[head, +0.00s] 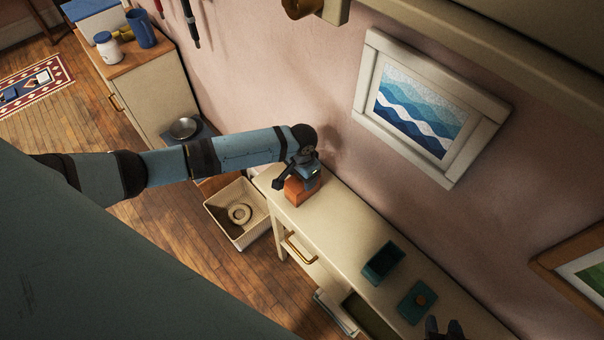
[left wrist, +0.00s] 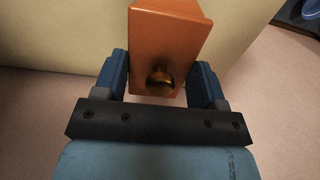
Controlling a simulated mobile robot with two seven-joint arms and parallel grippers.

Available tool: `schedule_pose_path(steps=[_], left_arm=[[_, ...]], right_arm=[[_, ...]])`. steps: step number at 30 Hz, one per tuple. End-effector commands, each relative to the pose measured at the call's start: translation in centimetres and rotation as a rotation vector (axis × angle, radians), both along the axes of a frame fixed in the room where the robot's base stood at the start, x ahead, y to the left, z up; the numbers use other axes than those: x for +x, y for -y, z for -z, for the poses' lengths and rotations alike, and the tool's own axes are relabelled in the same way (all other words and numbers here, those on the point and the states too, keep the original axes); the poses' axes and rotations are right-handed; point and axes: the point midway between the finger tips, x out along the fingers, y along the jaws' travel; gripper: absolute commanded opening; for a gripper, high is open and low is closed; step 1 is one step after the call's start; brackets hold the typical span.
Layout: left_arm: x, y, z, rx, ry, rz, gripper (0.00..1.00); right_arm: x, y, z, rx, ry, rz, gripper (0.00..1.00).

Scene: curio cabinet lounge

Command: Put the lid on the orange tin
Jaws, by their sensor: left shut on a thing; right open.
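The orange tin (head: 298,192) stands at the far left end of the cream cabinet's top. My left gripper (head: 299,174) is over it, tilted, and partly covers it. In the left wrist view, the left gripper (left wrist: 160,82) is shut on an orange piece with a round brass knob, the lid (left wrist: 163,45). The knob lies between the two blue fingers. I cannot tell whether the lid is seated on the tin or where the two meet. My right gripper (head: 444,328) is open and empty at the bottom edge, near the cabinet's right part.
An open teal tin (head: 383,262) and a teal lid (head: 414,311) with a brown knob lie on the cream cabinet (head: 332,225). An open drawer (head: 368,314) juts out below. A basket (head: 212,210) holding a ring stands on the floor. Free room lies between the two tins.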

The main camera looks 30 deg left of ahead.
Motion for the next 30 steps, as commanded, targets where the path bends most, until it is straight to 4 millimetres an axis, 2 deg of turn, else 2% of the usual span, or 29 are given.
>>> schedule_pose_path(steps=[3,4,7,8,18,20,23,30], left_arm=[[0.0,0.0,-0.1,0.000,0.001,0.000,0.22],[0.0,0.0,-0.1,0.000,0.001,0.000,0.67],[0.0,0.0,-0.1,0.000,0.001,0.000,0.90],[0.0,0.0,-0.1,0.000,0.001,0.000,0.94],[0.0,0.0,-0.1,0.001,0.001,0.000,0.94],[0.1,0.0,-0.7,-0.001,0.002,0.001,0.94],[0.1,0.0,-2.3,0.000,0.004,0.002,0.94],[0.1,0.0,-7.9,-0.001,0.005,0.002,0.94]], right_arm=[[0.0,0.0,0.0,0.000,0.000,0.000,0.43],[0.0,0.0,0.0,0.000,0.000,0.000,0.43],[0.0,0.0,0.0,0.000,0.000,0.000,0.43],[0.0,0.0,0.0,0.000,0.000,0.000,0.43],[0.0,0.1,0.0,-0.002,0.003,0.001,0.43],[0.0,0.2,0.1,-0.003,0.003,0.004,0.43],[0.0,0.2,0.4,-0.003,0.002,0.005,0.43],[-0.1,0.2,1.1,-0.002,-0.001,0.005,0.43]])
